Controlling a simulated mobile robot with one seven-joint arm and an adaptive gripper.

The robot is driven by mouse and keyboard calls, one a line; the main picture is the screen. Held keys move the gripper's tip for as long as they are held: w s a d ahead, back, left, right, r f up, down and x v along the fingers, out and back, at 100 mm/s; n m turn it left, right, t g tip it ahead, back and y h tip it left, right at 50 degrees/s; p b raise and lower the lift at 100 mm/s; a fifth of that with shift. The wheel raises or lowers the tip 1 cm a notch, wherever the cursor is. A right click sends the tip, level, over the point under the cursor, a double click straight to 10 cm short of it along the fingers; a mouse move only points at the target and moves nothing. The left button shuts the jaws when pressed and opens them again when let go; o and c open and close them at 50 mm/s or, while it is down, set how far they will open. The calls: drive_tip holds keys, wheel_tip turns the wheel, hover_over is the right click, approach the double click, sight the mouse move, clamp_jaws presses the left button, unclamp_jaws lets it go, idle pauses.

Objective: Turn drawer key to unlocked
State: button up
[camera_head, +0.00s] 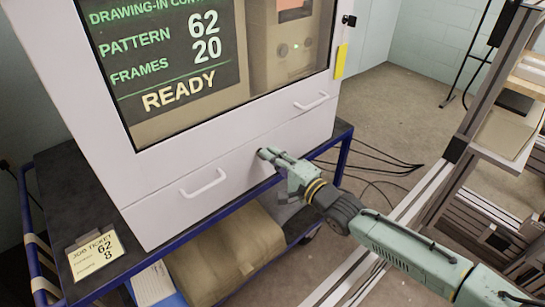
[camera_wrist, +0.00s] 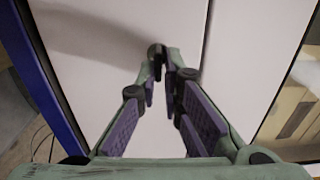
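The drawer key shows as a small dark knob (camera_head: 262,152) on the white drawer front (camera_head: 228,172), to the right of the drawer handle (camera_head: 204,183). In the wrist view the dark key (camera_wrist: 157,51) stands at the tips of my fingers. My gripper (camera_head: 275,157) reaches the drawer front from the right. In the wrist view its purple-padded fingers (camera_wrist: 163,72) come together around the key and look shut on it. The fingertips hide much of the key, and I cannot read its turn angle or any lock marking.
The white cabinet has a screen (camera_head: 165,60) reading READY and a second handle (camera_head: 311,101) above right. It stands on a blue-framed cart (camera_head: 340,150) with a job ticket (camera_head: 95,255). Cables (camera_head: 375,160) lie on the floor, and a metal frame (camera_head: 440,175) stands at right.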

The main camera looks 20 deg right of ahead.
drive_tip(key=o, duration=0.3)
drive_tip(key=shift+w, duration=0.15)
drive_tip(key=shift+o, duration=0.2)
drive_tip(key=v, duration=0.7)
drive_tip(key=shift+s, duration=0.25)
drive_tip(key=shift+d, duration=0.1)
